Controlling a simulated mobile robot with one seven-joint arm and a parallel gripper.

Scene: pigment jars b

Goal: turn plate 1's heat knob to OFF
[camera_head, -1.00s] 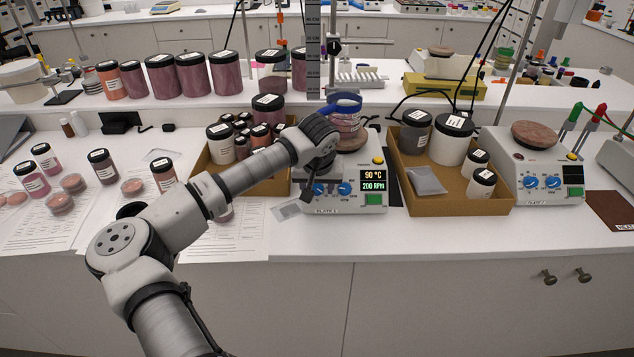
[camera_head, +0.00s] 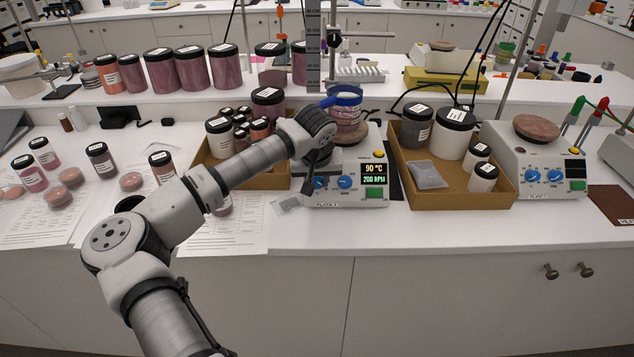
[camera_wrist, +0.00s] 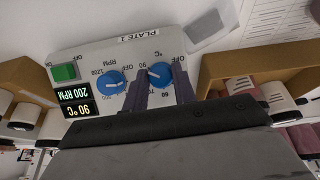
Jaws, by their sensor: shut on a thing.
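Plate 1 (camera_head: 346,196) is a white hot plate with a front panel of two blue knobs, a green switch and a lit display (camera_head: 374,174) reading 90 °C and 200 RPM. In the wrist view the panel appears upside down. My gripper (camera_wrist: 160,82) is shut on the blue heat knob (camera_wrist: 160,72), one dark finger on each side. The OFF mark lies to the right of the knob there, the 90 mark to its left. The RPM knob (camera_wrist: 112,82) is clear of the fingers. In the head view my gripper (camera_head: 311,182) partly hides the heat knob.
A jar with a blue ring (camera_head: 345,108) stands on plate 1's top. Cardboard trays of jars flank it, one left (camera_head: 270,181) and one right (camera_head: 462,202). A second hot plate (camera_head: 540,185) stands farther right. Papers lie at the front left.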

